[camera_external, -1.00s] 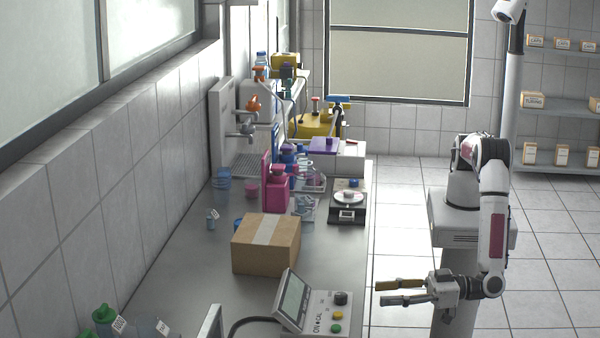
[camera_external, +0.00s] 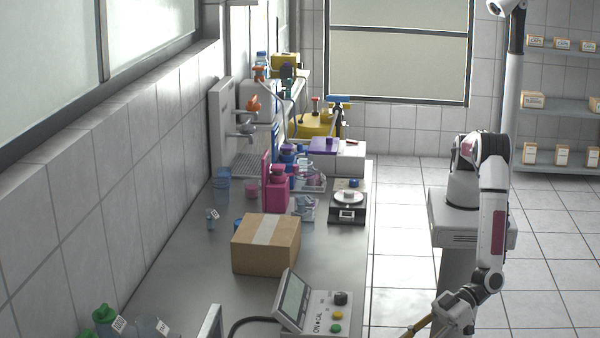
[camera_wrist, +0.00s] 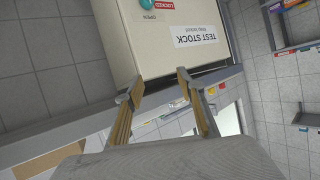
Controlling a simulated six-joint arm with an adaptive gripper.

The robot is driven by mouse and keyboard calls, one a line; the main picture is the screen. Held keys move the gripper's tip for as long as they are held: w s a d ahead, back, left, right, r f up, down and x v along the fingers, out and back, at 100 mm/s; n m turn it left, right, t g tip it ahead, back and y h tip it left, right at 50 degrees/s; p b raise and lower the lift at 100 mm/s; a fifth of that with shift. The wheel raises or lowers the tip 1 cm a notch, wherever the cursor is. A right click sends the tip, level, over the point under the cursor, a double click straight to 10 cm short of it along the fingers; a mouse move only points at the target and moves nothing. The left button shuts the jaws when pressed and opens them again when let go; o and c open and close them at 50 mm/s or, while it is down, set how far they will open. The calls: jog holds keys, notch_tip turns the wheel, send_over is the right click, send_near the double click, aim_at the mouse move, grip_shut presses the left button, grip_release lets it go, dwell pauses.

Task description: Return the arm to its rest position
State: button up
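My gripper (camera_external: 418,325) hangs low beside the bench's right side, over the floor, and its fingers point down and left. Part of it is cut off by the bottom edge of the external view. In the wrist view my gripper (camera_wrist: 160,88) has its two yellow-lined fingers spread apart with nothing between them. My arm bends down from its shoulder, right of the bench.
The bench (camera_external: 350,260) holds a cardboard box (camera_external: 252,255), a control panel (camera_external: 325,312), a balance (camera_external: 347,209) and bottles. The wrist view shows a cream cabinet (camera_wrist: 165,55) labelled TEST STOCK. Shelves (camera_external: 560,103) stand at the back right. The floor between is clear.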

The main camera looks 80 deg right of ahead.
jog(key=w+d+r+n+g+h, duration=0.1)
jog(key=w+d+r+g, duration=0.15)
jog(key=d+r, duration=0.6)
jog(key=w+d+r+g+h, duration=0.1)
jog(key=d+r+g+h, duration=0.2)
jog(key=d, duration=1)
jog(key=w+d+r+n+g, duration=0.1)
jog(key=d+r+g, duration=0.4)
jog(key=d, duration=0.5)
jog(key=s+d+r+m+t+h, duration=0.1)
jog(key=d+r, duration=0.4)
jog(key=d, duration=0.7)
jog(key=s+d+r+m+t+h, duration=0.1)
jog(key=d+r+m, duration=0.3)
jog(key=d, duration=0.9)
jog(key=d+r+m+t+h, duration=0.2)
jog(key=d+r, duration=0.3)
jog(key=d, duration=0.8)
jog(key=shift+s+d+r+m+t, duration=0.2)
jog(key=shift+s+r+m+t, duration=0.2)
jog(key=shift+m+t, duration=0.3)
